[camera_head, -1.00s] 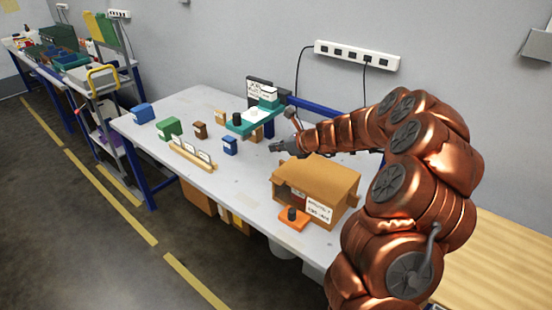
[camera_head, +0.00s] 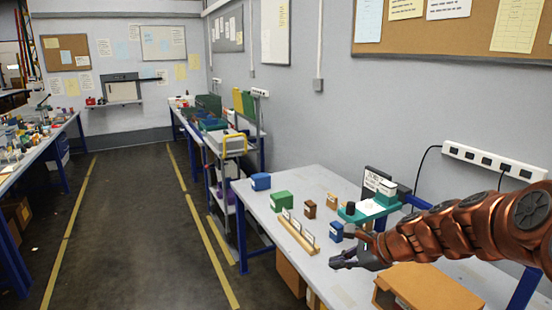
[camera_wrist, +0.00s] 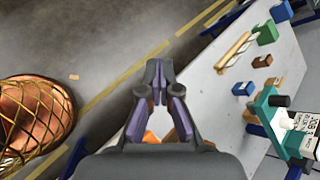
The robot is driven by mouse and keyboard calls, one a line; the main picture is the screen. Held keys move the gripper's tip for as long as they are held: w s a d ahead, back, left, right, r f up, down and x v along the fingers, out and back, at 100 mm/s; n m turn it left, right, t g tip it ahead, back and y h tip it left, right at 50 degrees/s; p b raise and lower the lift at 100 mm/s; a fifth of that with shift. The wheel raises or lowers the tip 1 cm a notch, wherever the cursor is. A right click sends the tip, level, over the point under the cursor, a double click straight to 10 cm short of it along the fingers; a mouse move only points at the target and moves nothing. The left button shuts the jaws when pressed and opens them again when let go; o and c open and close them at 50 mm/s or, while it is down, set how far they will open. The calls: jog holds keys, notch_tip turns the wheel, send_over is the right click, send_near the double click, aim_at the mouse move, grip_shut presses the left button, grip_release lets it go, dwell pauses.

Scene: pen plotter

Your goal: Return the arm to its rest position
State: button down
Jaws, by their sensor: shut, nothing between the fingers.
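My gripper (camera_head: 336,263) is shut and empty at the end of my copper-coloured arm. In the head view it appears over the near part of the white workbench (camera_head: 350,295), in front of a small blue block (camera_head: 336,232). In the wrist view my gripper (camera_wrist: 158,68) has its fingertips together, with nothing between them. They appear in front of the floor, just left of the workbench (camera_wrist: 215,100). Part of my arm is cut off at the right of the head view. The teal plotter (camera_head: 375,210) stands behind my gripper; it also shows in the wrist view (camera_wrist: 268,115).
A cardboard box (camera_head: 435,290) sits below my forearm. A wooden card holder (camera_head: 298,235), a green block (camera_head: 281,201), another blue block (camera_head: 261,181) and brown blocks (camera_head: 310,208) stand on the bench. A power strip (camera_head: 492,163) is on the wall. The aisle floor at left is clear.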

jog(key=s+a+f+n+g+h, duration=0.1)
jog(key=s+a+n+g, duration=0.15)
jog(key=s+n, duration=0.45)
jog(key=s+a+n+g+h, duration=0.1)
jog(key=s+a+n+g, duration=0.15)
jog(key=s, duration=0.75)
jog(key=s+d+f+n+g+h, duration=0.1)
jog(key=s+d+n+h, duration=0.1)
jog(key=s, duration=0.7)
jog(key=s+d+f+n+g+h, duration=0.1)
jog(key=s+d+n+h, duration=0.2)
jog(key=s, duration=0.7)
jog(key=d+n, duration=0.2)
jog(key=n, duration=0.2)
jog(key=shift+d+f+g+h, duration=0.3)
